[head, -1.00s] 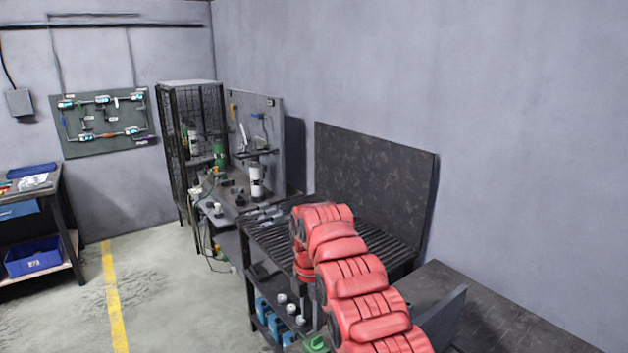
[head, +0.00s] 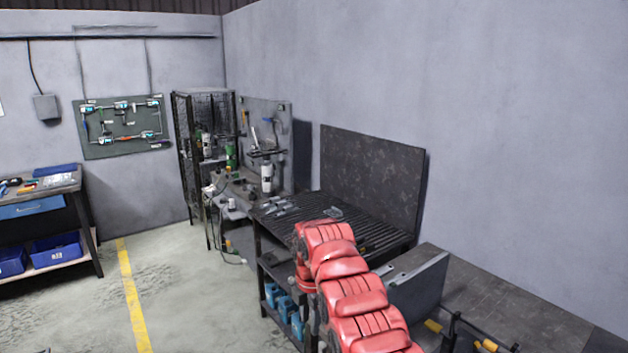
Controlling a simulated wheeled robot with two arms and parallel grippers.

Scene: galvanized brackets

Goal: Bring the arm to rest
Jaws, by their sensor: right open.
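My right arm (head: 352,290), made of red rounded segments, rises from the bottom edge and bends over near the front of the slatted workbench (head: 372,232). Its far end turns downward beside the bench's front edge. My right gripper is open, but its fingers are mostly hidden and hard to make out. I see nothing held in it. My left arm and left gripper are not in view. Small grey metal brackets (head: 281,207) lie on the slatted top.
A dark panel (head: 372,190) stands behind the slats. A grey upright plate (head: 418,288) and a dark table (head: 520,312) lie to the right. Blue containers (head: 284,304) sit on the lower shelf. A wire cage (head: 204,140) stands farther back. The floor at left is open.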

